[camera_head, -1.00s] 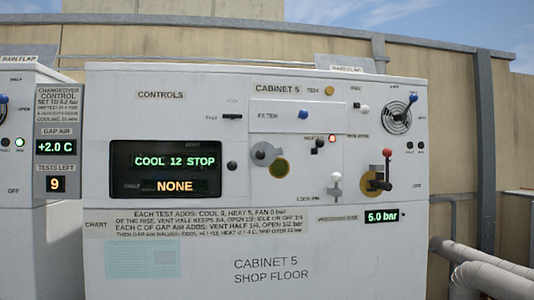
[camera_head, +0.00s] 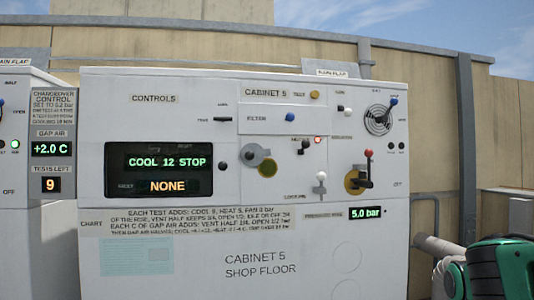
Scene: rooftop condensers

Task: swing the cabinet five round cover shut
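Cabinet 5 (camera_head: 190,228) is a white cabinet whose controls face me. Its grey round cover (camera_head: 254,153) is in the middle of the panel, with a dark knob at its left. A green and dark part of my arm (camera_head: 500,268) shows at the lower right, well away from the cover. No gripper fingertips can be made out.
A red-knobbed lever (camera_head: 368,168), a white-knobbed lever (camera_head: 321,184) and a blue filter knob (camera_head: 290,117) stick out near the cover. Pale pipes (camera_head: 436,245) run low on the right. Another cabinet (camera_head: 15,150) stands at left.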

